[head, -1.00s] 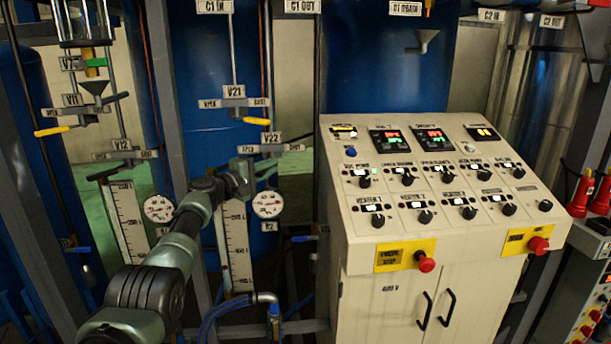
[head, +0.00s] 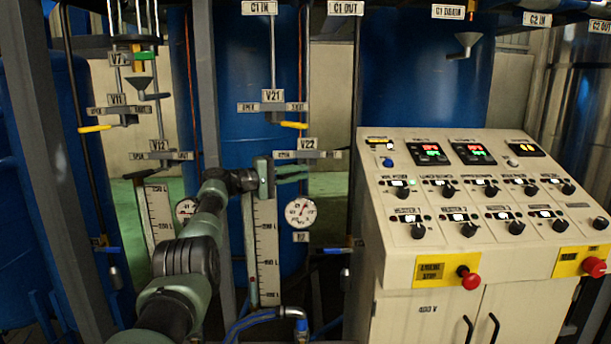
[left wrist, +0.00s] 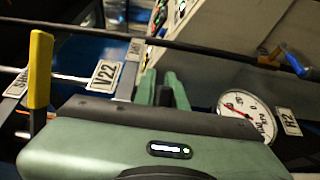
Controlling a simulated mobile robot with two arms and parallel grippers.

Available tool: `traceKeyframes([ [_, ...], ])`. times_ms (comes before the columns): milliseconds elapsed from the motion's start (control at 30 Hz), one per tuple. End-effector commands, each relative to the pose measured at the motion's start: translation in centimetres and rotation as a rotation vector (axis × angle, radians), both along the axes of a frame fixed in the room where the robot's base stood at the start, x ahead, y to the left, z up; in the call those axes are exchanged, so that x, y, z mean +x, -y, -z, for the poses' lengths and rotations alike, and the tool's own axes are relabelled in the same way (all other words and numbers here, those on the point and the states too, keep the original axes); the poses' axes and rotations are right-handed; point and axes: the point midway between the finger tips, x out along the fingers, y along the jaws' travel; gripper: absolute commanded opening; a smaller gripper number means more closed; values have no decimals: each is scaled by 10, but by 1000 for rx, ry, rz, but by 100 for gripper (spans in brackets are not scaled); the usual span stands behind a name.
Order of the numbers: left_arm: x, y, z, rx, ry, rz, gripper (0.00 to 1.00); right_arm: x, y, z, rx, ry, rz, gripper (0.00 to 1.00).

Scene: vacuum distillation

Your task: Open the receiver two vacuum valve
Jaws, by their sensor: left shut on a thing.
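The V22 label (head: 307,145) sits on its open/shut plate on the pipe left of the console; V22 also shows in the left wrist view (left wrist: 105,77). My left gripper (head: 289,173) is just below that plate, reaching in from the left. In the left wrist view its two green fingers (left wrist: 162,88) are shut, with a dark piece between them that appears to be the V22 valve handle. Most of that handle is hidden, so its exact angle cannot be told. My right gripper is out of view.
Above is the V21 valve's yellow handle (head: 293,125), close to my gripper in the left wrist view (left wrist: 40,80). A round gauge (head: 300,212) hangs below V22, beside a level scale (head: 265,250). The control console (head: 480,250) stands to the right.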

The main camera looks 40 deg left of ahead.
Motion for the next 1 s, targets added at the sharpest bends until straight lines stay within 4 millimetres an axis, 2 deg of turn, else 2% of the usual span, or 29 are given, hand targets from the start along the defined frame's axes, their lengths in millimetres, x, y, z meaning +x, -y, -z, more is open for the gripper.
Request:
traceKeyframes([
  [33, -1, -4, -9, 0, 16, -15, 0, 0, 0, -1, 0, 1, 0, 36],
  [133, 0, -4, -9, -1, 16, -14, 0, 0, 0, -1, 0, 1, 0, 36],
  [167, 0, -4, -9, -1, 16, -14, 15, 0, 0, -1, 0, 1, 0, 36],
  [233, 0, -4, -9, 0, 15, -14, 34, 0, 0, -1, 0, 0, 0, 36],
  [667, -3, -3, -1, 2, 7, -7, 34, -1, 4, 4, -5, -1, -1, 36],
  [867, -21, -10, 2, 4, 7, -8, 34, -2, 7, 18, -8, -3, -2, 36],
  [1000, -43, -19, 2, 4, 7, -10, 34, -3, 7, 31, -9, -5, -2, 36],
])
